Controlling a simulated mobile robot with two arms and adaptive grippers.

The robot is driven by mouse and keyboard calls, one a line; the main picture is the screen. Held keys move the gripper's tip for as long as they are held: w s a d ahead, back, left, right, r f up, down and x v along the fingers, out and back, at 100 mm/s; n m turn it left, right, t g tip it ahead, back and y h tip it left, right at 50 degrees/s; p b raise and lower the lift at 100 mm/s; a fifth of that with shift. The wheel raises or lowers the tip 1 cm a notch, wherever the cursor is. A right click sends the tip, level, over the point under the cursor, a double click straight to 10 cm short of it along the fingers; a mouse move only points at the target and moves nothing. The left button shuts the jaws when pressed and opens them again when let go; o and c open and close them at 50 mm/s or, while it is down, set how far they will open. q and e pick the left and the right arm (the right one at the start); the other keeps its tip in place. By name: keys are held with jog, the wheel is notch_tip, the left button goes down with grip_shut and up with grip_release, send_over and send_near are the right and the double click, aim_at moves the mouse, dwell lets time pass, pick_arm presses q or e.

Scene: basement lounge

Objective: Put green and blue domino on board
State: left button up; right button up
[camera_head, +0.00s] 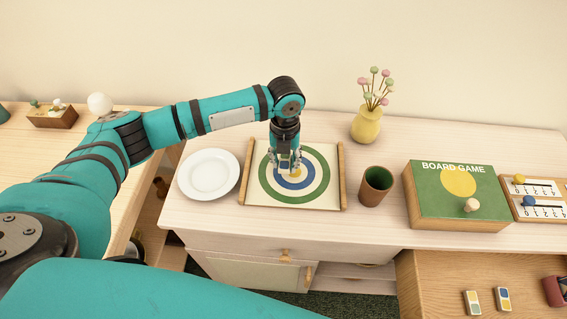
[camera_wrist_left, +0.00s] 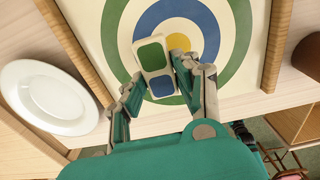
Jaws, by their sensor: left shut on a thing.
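The green and blue domino (camera_wrist_left: 141,68) is a white tile with one green and one blue square. My left gripper (camera_head: 285,168) is shut on it; in the left wrist view the fingers (camera_wrist_left: 155,92) hold the tile near its blue end. The board (camera_head: 254,194) is cream with green and blue rings, a yellow centre and wooden side rails. It also shows in the left wrist view (camera_wrist_left: 112,14). The gripper points down over the board's middle, with the domino above the rings. I cannot tell whether the tile touches the board. My right gripper is out of view.
A white plate (camera_head: 209,175) stands left of the board, a brown-green cup (camera_head: 376,186) right of it. A yellow vase (camera_head: 366,125) stands behind. A green board game box (camera_head: 440,196) lies farther right. Two other dominoes (camera_head: 472,303) (camera_head: 503,299) lie on the lower right surface.

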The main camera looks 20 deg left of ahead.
aim_at(283, 161)
pick_arm(q)
jog(key=shift+a, duration=0.25)
jog(key=shift+f, duration=0.25)
notch_tip(283, 161, down, 2)
jog(key=shift+f+p, duration=0.15)
jog(key=shift+p, duration=0.35)
jog(key=shift+f, duration=0.35)
jog(key=o, duration=0.5)
jog(key=shift+f, duration=0.15)
jog(key=o, duration=0.4)
jog(key=shift+o, duration=0.2)
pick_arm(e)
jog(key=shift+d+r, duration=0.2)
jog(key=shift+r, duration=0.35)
